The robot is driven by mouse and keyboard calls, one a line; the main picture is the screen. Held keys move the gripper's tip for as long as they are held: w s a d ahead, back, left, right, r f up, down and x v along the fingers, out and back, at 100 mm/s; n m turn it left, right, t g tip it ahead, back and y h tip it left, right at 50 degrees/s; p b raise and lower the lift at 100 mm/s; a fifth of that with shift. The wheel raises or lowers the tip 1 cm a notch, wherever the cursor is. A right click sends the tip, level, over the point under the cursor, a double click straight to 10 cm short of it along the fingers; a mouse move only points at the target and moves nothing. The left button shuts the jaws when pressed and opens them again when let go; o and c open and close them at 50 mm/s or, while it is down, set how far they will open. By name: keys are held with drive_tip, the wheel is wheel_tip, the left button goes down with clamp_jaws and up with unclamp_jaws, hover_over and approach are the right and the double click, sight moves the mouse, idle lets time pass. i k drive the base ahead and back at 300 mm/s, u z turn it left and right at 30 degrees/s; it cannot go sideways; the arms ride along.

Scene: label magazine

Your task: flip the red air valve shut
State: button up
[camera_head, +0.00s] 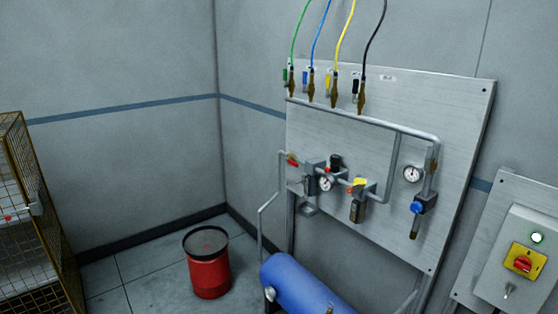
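A small red valve handle (292,160) sits on the pipework at the left side of the grey wall panel (340,125). It is next to a regulator and a round gauge (325,183). The handle looks slightly tilted, but it is too small to tell whether the valve is open or shut. My gripper is not in this view, and nothing is touching the valve.
A yellow-topped unit (358,185), a second gauge (411,174) and a blue knob (416,208) share the panel. Below is a blue tank (300,285). A red bin (209,275), a wire cage (35,190) and a switch box (520,262) stand around; floor between cage and bin is clear.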

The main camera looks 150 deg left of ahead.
sight(291, 162)
drive_tip(key=z, duration=0.6)
drive_tip(key=k, duration=0.2)
drive_tip(key=u, duration=3.65)
drive_tip(key=k, duration=0.2)
drive_tip(key=u, duration=1.55)
